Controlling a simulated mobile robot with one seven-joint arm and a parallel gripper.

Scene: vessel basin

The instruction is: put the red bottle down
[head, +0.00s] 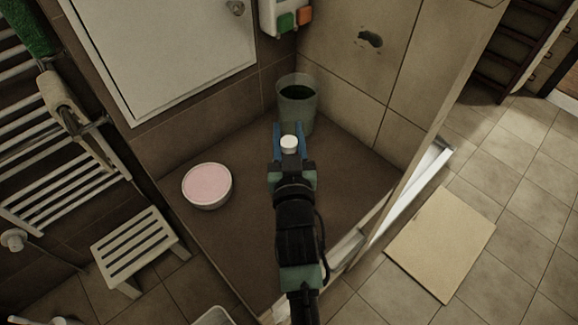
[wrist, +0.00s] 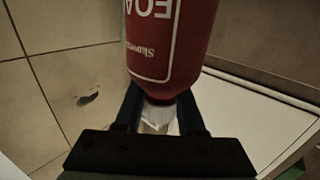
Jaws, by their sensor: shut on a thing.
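The red bottle (wrist: 172,40) has white lettering and fills the upper middle of the wrist view. Its white cap end (wrist: 158,112) lies between the dark fingers of my gripper (wrist: 160,115), which are shut on it. In the head view my gripper (head: 289,138) is seen from above, with blue fingers on either side of the round white cap (head: 289,143). The red body is hidden there below the cap. I cannot tell whether the bottle's base touches the brown basin floor (head: 235,235).
A tall translucent container (head: 296,112) with dark green contents stands in the corner just beyond my gripper. A pink-filled bowl (head: 207,187) sits to the left. Basin floor between them and right of my gripper is clear. A slatted stool (head: 135,245) stands outside, lower left.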

